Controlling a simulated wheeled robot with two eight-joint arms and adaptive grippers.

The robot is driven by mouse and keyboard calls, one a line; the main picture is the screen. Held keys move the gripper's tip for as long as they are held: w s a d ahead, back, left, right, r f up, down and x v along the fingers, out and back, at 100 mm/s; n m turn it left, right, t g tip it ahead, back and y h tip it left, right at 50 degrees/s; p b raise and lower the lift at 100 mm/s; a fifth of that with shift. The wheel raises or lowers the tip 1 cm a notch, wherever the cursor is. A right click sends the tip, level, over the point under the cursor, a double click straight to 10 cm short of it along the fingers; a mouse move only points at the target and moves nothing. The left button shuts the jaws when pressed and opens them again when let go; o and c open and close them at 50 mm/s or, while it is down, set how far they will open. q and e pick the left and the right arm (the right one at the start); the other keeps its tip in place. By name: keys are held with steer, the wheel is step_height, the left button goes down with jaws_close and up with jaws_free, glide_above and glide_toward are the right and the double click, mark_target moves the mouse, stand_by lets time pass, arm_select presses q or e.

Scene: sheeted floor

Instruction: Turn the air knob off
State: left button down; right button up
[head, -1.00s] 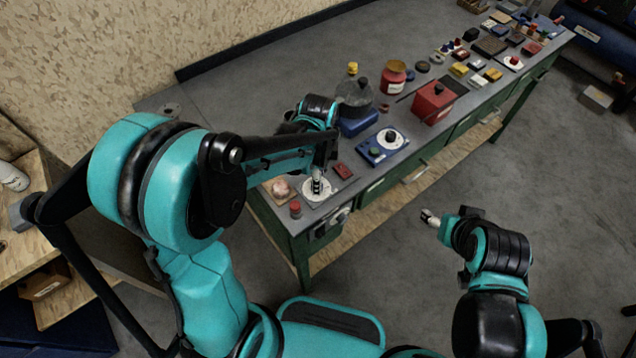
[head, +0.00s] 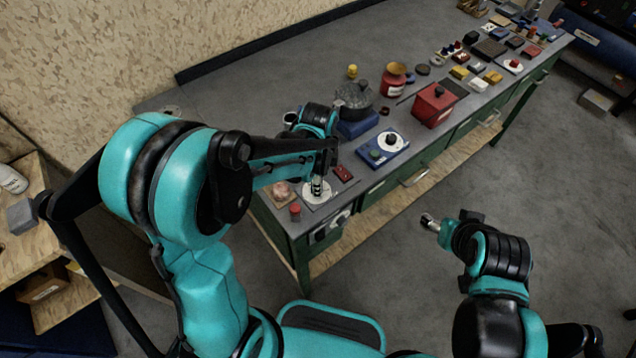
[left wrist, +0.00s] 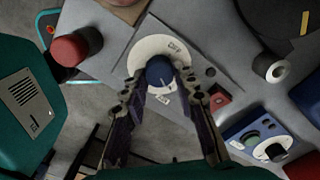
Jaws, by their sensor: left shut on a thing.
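The blue air knob (left wrist: 159,70) stands in the middle of a round white dial (left wrist: 146,50) in the left wrist view. "OFF" is printed at the dial's upper right, and a smaller label sits below the knob. The knob's pointing mark cannot be made out. My left gripper (left wrist: 160,86) has one finger on each side of the knob and is shut on it. In the head view the white dial (head: 306,190) lies at the bench's near end, with the left gripper (head: 317,188) over it hiding the knob. My right gripper (head: 430,222) hangs clear of the bench; its jaws are too small to read.
A red knob (head: 295,209) stands beside the dial, and a small red block (head: 343,173) lies on its other side. A blue box with a white dial (head: 391,141) and a red box (head: 434,105) stand farther along the bench. Open floor lies right of the bench.

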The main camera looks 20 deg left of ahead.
arm_select(q)
steer(key=n, duration=0.7)
steer(key=shift+w+n, duration=0.1)
steer(key=shift+n, duration=0.2)
steer(key=n, duration=0.3)
steer(key=shift+a+n, duration=0.1)
steer(key=shift+n, duration=0.2)
steer(key=n, duration=0.3)
steer(key=shift+n, duration=0.4)
steer(key=n, duration=0.4)
steer(key=shift+a, duration=0.15)
steer(key=n, duration=0.4)
steer(key=shift+n, duration=0.4)
